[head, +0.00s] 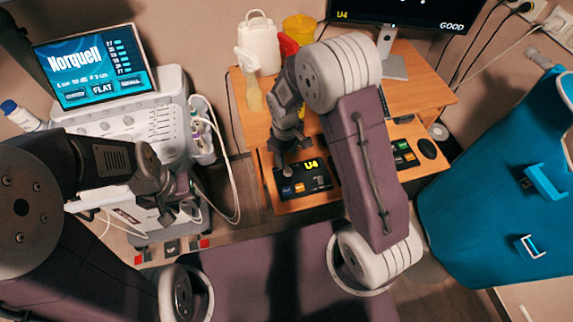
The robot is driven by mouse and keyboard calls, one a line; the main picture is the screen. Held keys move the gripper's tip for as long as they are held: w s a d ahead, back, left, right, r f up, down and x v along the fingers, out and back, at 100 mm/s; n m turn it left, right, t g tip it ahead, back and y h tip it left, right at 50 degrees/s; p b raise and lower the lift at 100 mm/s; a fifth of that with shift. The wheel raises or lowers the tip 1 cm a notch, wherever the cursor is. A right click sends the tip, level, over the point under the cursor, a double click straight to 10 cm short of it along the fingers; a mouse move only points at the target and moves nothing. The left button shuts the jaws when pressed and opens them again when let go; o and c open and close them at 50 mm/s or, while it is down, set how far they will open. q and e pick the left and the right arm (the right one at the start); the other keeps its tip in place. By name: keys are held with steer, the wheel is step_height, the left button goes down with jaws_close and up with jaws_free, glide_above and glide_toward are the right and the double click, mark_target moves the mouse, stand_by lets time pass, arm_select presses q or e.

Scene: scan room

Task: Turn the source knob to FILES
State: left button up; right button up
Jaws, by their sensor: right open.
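A black control box (314,185) with a yellow "U4" readout and small coloured buttons lies on the desk's lower shelf. My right gripper (288,158) is open, pointing down at the left end of this box. It covers that part, and I cannot tell whether it touches anything. No FILES label is readable, and I cannot make out which control is the source knob. My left gripper (178,203) hangs in front of the white scanner cart (172,85); its jaw opening is unclear.
The cart's screen (95,66) reads "Norquell" and "FLAT". A monitor (420,12) reading "GOOD" stands on the wooden desk (425,85) with a white jug (259,45) and a yellow tub (299,28). A black mouse (426,148) lies right. A blue apron (490,190) hangs at right.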

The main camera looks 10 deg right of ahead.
mark_target(287, 170)
step_height(287, 170, down, 9)
steer(key=shift+w+d+r+b, duration=0.1)
steer(key=shift+r+b, duration=0.05)
steer(key=shift+b, duration=0.3)
jaws_close()
